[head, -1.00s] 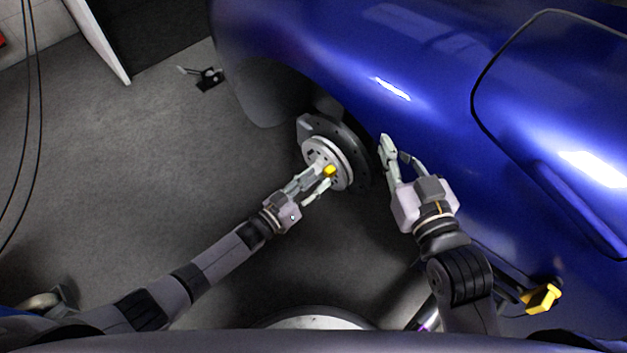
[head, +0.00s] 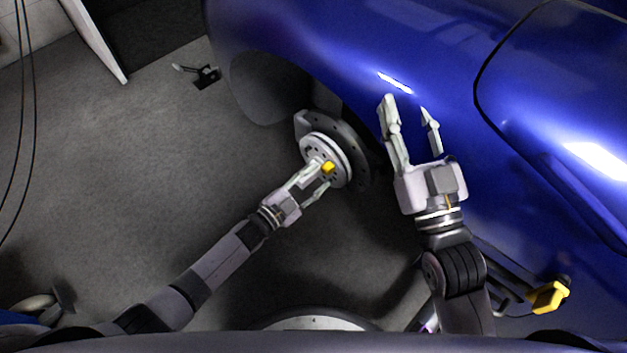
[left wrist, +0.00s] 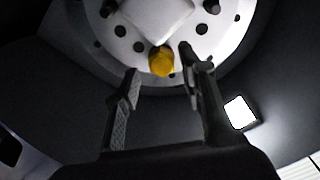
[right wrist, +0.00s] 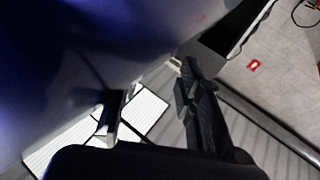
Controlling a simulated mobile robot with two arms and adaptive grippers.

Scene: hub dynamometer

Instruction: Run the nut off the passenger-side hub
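The hub (head: 318,147) is a pale disc with holes, set in front of a dark brake disc under the blue car's wheel arch. A yellow nut (head: 328,168) sits on the lower part of the hub face; it also shows in the left wrist view (left wrist: 161,62). My left gripper (head: 322,180) is at the hub with its fingers apart. In the left wrist view the nut lies just beyond and between the fingertips, with gaps on both sides. My right gripper (head: 409,103) is open and empty in front of the blue fender, right of the hub.
The blue car body (head: 440,60) fills the right side and stands close to my right gripper. A yellow-ended piece (head: 548,297) lies low at the right. A small dark stand (head: 206,77) is on the floor at the back left. The grey floor left of the hub is clear.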

